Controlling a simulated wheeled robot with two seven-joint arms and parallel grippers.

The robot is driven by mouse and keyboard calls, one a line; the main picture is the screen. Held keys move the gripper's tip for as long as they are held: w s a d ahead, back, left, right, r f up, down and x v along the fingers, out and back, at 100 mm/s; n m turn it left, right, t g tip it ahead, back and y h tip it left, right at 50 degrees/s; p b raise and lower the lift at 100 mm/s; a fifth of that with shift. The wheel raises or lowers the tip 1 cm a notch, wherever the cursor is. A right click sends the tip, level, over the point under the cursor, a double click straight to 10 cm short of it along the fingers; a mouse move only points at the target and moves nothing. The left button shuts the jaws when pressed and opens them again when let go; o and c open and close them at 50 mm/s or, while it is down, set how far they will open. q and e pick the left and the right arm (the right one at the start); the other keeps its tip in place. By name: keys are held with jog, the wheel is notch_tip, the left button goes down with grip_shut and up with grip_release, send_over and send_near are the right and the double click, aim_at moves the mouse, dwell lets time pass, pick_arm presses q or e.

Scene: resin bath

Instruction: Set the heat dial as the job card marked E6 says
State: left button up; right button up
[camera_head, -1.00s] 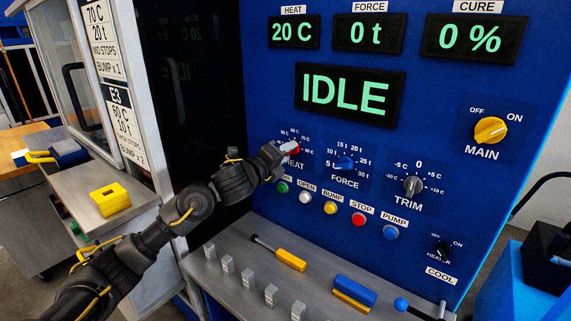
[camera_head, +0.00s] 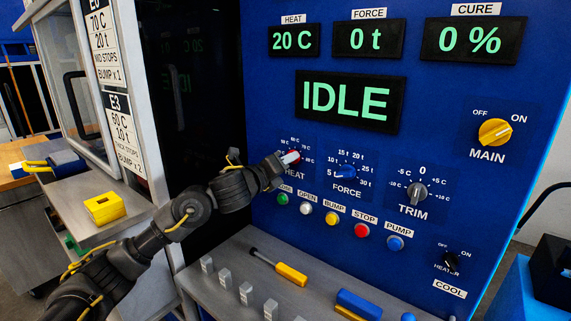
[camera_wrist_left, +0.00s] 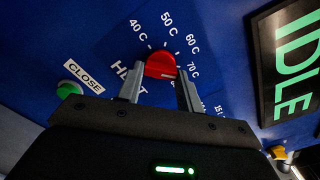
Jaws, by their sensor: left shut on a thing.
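The red heat dial (camera_wrist_left: 160,66) is between the two fingers of my left gripper (camera_wrist_left: 160,90), which is shut on it. Its pale mark seems to point right, towards the 70 C label (camera_wrist_left: 193,70). In the head view, the left gripper (camera_head: 284,161) is at the heat dial and partly covers its scale. The heat display (camera_head: 293,40) reads 20 C. The card below (camera_head: 122,130) is marked E3. My right gripper is out of view.
The force dial (camera_head: 345,172) is close to the right of the heat dial. Coloured buttons, including a green one (camera_head: 282,198), run below. The status display (camera_head: 346,100) reads IDLE. A yellow-handled tool (camera_head: 291,274) and a blue block (camera_head: 358,303) lie on the ledge.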

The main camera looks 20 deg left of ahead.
pick_arm(q)
jog(key=o, duration=0.8)
jog(key=shift+o, duration=0.9)
jog(key=v, duration=1.1)
jog(key=shift+b, duration=0.45)
jog(key=shift+w+d, duration=0.1)
